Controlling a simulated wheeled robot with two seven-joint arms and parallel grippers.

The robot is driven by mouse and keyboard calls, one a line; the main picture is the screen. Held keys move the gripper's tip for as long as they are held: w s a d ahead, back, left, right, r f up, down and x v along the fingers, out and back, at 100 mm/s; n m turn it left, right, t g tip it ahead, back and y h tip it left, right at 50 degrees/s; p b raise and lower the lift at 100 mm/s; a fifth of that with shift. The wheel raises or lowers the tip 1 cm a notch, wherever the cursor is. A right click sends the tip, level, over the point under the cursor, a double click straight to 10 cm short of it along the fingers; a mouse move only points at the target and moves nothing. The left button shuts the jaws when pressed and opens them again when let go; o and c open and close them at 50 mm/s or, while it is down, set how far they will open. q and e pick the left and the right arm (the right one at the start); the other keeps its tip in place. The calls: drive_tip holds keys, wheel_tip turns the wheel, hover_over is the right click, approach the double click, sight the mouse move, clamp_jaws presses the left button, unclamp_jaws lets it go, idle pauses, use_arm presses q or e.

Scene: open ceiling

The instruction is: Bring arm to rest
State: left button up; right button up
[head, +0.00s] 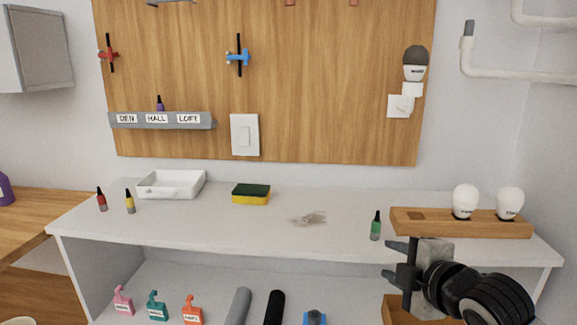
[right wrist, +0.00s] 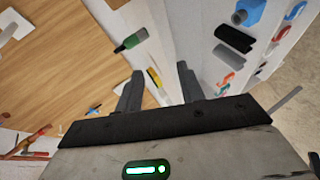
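My right gripper (head: 391,260) is in front of the front edge of the white shelf unit (head: 250,237), at the lower right of the head view. Its fingers point left and are apart with nothing between them. The right wrist view also shows the two fingers (right wrist: 160,72) spread, with the yellow sponge seen in the distance beyond them. A small green bottle (head: 375,226) stands upright on the top shelf, just behind the fingertips in the picture; it also shows in the right wrist view (right wrist: 131,41). My left gripper is out of view.
A wooden holder (head: 447,226) with two bulbs stands at the right. A white tray (head: 171,184), sponge (head: 251,195), red bottle (head: 102,200) and yellow bottle (head: 130,203) stand left. Tags, including a teal one (head: 157,306), and dark cylinders fill the lower shelf.

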drive_tip(key=s+a+f+m+g, duration=0.1)
drive_tip(key=s+a+f+m, duration=0.1)
drive_tip(key=s+f+m, duration=0.6)
drive_tip(key=s+a+f+m+g+p, duration=0.1)
drive_tip(key=s+a+f+m, duration=0.2)
drive_tip(key=s+f+m, duration=0.5)
drive_tip(key=s+f, duration=0.6)
drive_tip(key=shift+f+m, duration=0.3)
